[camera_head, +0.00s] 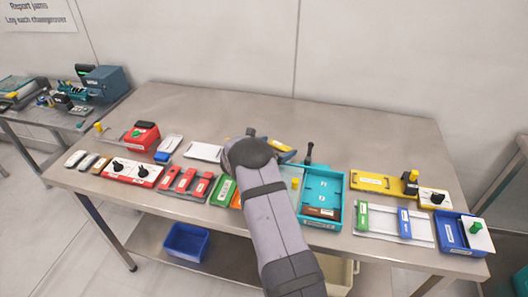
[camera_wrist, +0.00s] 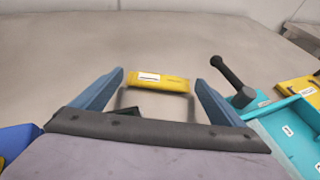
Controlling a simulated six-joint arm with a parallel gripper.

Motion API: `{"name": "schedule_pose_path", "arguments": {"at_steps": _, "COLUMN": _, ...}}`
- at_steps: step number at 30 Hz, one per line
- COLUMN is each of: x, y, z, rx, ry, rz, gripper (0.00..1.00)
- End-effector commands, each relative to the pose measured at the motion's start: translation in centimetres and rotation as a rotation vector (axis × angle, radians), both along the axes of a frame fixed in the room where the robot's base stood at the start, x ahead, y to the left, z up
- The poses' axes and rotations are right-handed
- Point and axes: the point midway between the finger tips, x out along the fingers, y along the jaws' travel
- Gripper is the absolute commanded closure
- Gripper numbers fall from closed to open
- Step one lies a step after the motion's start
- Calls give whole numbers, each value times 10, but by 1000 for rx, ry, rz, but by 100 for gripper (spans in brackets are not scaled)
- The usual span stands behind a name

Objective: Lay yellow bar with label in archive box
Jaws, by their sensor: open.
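A yellow bar with a white label (camera_wrist: 175,84) lies across the gap between my gripper's fingertips (camera_wrist: 160,77) in the wrist view. My gripper has its two blue fingers spread wide, one on each side of the bar, with no visible grip on it. In the head view a yellow piece (camera_head: 280,145) shows just past my wrist, which hides most of the gripper. A teal open box (camera_head: 340,190) stands right of my arm, with a brown labelled bar (camera_head: 322,212) in its near end. No readable mark says which container is the archive box.
A black lever (camera_wrist: 228,74) rises beside the teal box. A yellow fixture with a knob (camera_head: 375,181), a white tray with green and blue bars (camera_head: 385,226) and a blue box (camera_head: 455,241) stand at right. Red bars (camera_head: 185,180) lie left. The table's back is clear.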

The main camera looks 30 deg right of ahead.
Motion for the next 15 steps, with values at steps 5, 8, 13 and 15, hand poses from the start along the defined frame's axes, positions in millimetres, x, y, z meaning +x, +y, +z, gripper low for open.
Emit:
{"name": "schedule_pose_path", "arguments": {"at_steps": 5, "x": -8, "y": 25, "z": 10, "rx": -1, "ry": -2, "rz": 5, "gripper": 7}}
{"name": "schedule_pose_path", "arguments": {"at_steps": 8, "x": -16, "y": 42, "z": 17, "rx": 1, "ry": -2, "rz": 5, "gripper": 7}}
{"name": "schedule_pose_path", "arguments": {"at_steps": 13, "x": -26, "y": 66, "z": 28, "rx": 0, "ry": -2, "rz": 5, "gripper": 7}}
{"name": "schedule_pose_path", "arguments": {"at_steps": 15, "x": -30, "y": 74, "z": 32, "rx": 0, "ry": -2, "rz": 2, "gripper": 7}}
